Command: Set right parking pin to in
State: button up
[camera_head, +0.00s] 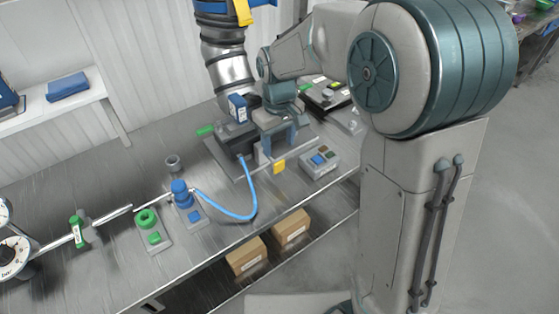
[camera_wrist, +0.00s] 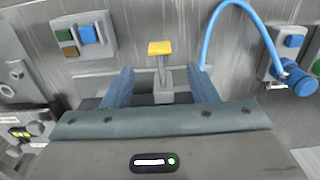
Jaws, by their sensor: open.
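A pin with a yellow knob (camera_head: 279,167) sticks out from the front side of a dark fixture (camera_head: 234,138) on the bench; I take it for the right parking pin. In the wrist view the yellow knob (camera_wrist: 160,48) sits on a thin grey stem rising from a grey block (camera_wrist: 167,78). My gripper (camera_head: 278,145) is open over the fixture's front side. In the wrist view my gripper (camera_wrist: 160,75) has one blue-grey finger on each side of the stem, with gaps on both sides. The knob shows just beyond the fingertips. I cannot tell how far in the pin sits.
A button box (camera_head: 319,163) stands right of the pin. A blue hose (camera_head: 238,217) loops from the fixture to a blue fitting (camera_head: 180,190) at left. A ribbed metal duct (camera_head: 229,67) hangs over the fixture. Boxes (camera_head: 246,255) sit on the lower shelf. The bench's front-left is partly clear.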

aim_at(279, 162)
notch_tip(279, 162, down, 8)
jog(key=shift+f, duration=0.1)
jog(key=shift+c, duration=0.3)
